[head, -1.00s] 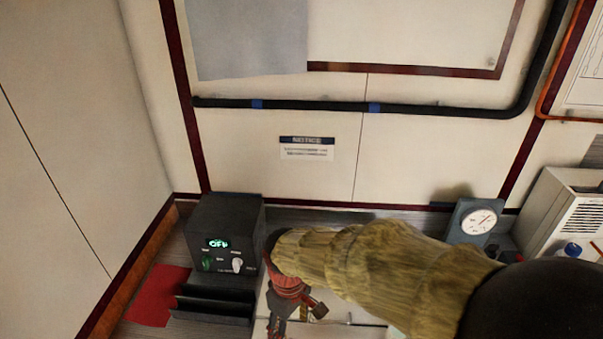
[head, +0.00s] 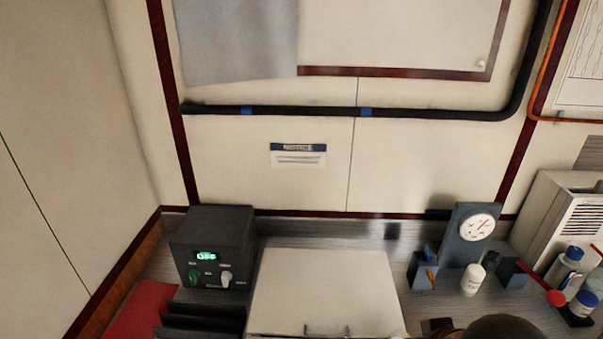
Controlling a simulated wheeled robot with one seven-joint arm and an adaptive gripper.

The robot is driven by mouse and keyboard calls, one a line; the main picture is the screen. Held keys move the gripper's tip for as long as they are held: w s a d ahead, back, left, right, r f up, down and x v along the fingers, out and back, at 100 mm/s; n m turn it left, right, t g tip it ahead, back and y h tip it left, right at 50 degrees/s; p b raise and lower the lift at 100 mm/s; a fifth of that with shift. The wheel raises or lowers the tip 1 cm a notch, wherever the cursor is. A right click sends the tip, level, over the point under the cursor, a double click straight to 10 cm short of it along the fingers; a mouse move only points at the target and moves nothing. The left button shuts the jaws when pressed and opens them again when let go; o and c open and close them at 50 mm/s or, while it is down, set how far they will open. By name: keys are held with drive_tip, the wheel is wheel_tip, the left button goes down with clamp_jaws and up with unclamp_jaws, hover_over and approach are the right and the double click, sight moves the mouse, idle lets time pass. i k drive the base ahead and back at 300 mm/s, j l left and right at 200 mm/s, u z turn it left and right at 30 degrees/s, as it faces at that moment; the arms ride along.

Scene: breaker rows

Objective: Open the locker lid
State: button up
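The locker's white lid (head: 325,285) is at the bottom centre of the head view, between the dark control box and the gauge stand. It looks flat and shut, with no gap visible. A small metal bar handle (head: 326,331) sits near its front edge, close to the bottom of the picture. The locker's front is cut off below. My gripper is out of view; only a dark rounded part at the bottom right, probably of my arm, shows.
Left of the lid stands a dark box (head: 212,247) reading OFF, with a black rack (head: 200,322) and red mat (head: 140,308) before it. Right are a gauge stand (head: 472,235), a white bottle (head: 473,280), small holders and more bottles. The wall is close behind.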

sight(308, 293)
drive_tip(key=l+u, duration=0.5)
drive_tip(key=u, duration=0.2)
drive_tip(key=k+l+u, duration=0.1)
drive_tip(key=u, duration=0.25)
drive_tip(key=l, duration=0.15)
